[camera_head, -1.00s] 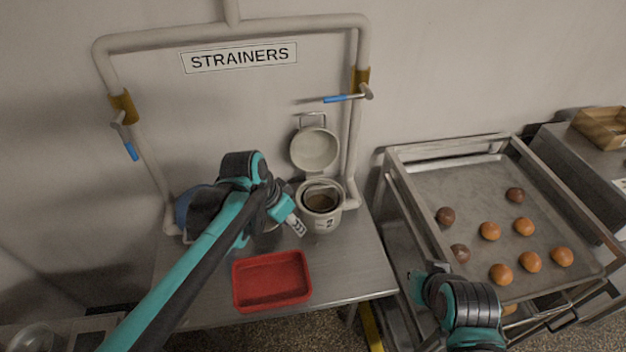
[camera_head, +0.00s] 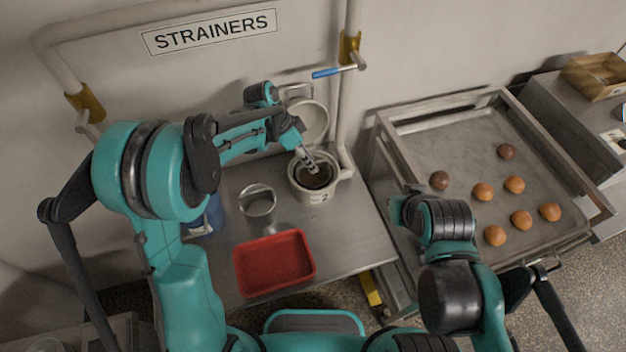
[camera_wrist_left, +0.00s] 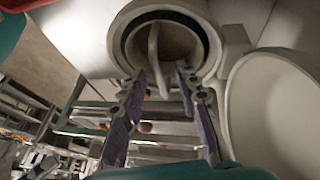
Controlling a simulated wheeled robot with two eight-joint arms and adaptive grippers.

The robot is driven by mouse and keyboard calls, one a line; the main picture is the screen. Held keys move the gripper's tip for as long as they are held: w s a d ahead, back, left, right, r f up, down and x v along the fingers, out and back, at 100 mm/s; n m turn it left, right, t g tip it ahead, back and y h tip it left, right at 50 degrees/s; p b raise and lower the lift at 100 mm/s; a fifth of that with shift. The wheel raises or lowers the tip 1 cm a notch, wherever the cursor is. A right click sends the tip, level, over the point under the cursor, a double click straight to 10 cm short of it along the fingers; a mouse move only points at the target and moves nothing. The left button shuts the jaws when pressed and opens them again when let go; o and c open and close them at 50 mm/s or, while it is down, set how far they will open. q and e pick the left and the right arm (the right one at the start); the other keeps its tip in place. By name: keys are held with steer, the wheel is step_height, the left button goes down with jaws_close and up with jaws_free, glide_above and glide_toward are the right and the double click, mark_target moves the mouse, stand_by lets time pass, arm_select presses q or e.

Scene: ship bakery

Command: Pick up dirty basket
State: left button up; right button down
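The dirty basket (camera_head: 318,178), dark inside, sits in a pale round strainer pot (camera_head: 312,197) on the metal table. In the left wrist view, the basket's upright handle (camera_wrist_left: 153,45) stands across the round opening. My left gripper (camera_head: 308,163) is above the pot, pointing down into its mouth. In the left wrist view, its two fingers (camera_wrist_left: 160,75) are apart, with the handle beyond and between their tips; contact is not visible. My right gripper (camera_head: 400,208) is near the rack's left side; its fingers are not clear.
A metal basket (camera_head: 257,203) with a raised handle and a red tray (camera_head: 240,270) stand on the table. The pot's open lid (camera_head: 313,122) is behind it. A rack tray (camera_head: 455,150) with several buns is at right. A pipe with a blue-handled valve (camera_head: 327,72) runs behind.

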arm_select(q)
steer(key=shift+x, duration=0.9)
jaws_close()
steer(key=shift+r, duration=0.15)
